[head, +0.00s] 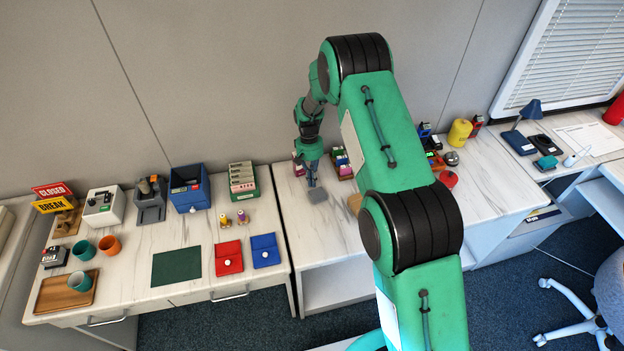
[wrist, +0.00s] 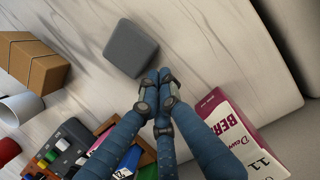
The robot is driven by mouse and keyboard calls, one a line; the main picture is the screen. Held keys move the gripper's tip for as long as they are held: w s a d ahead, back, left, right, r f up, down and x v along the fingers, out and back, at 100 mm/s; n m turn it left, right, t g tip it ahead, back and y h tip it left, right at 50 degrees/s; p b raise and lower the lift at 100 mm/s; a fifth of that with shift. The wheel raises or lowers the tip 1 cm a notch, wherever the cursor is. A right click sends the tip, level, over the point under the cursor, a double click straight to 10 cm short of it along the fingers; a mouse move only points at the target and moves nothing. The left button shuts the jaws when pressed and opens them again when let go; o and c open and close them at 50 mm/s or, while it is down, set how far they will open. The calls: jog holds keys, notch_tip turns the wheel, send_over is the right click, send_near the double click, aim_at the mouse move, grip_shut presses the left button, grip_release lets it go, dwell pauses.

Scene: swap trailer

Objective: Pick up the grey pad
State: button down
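The grey pad (head: 318,195) is a small rounded square block on the white marbled counter. In the wrist view the pad (wrist: 131,48) lies just beyond and to the left of my fingertips. My gripper (head: 312,184) points down at the counter right by the pad. In the wrist view the blue fingers of my gripper (wrist: 159,76) come together at their tips with nothing visible between them. I cannot tell whether a fingertip touches the pad's edge.
In the wrist view a cardboard box (wrist: 30,62), a white cylinder (wrist: 20,108) and a wooden tray (wrist: 146,157) of small items stand left and below. A pink-and-white carton (wrist: 235,125) is right of the fingers. The counter around the pad's upper side is clear.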

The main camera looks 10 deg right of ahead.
aim_at(329, 238)
jog(key=shift+s, duration=0.1)
jog(key=s+p, duration=0.5)
jog(key=s, duration=1.8)
jog(key=shift+s+r, duration=0.1)
jog(key=shift+s, duration=0.15)
jog(key=shift+w, duration=0.15)
jog(key=p+v, duration=0.5)
jog(key=v, duration=0.4)
jog(key=shift+r, duration=0.4)
jog(key=shift+w, duration=0.15)
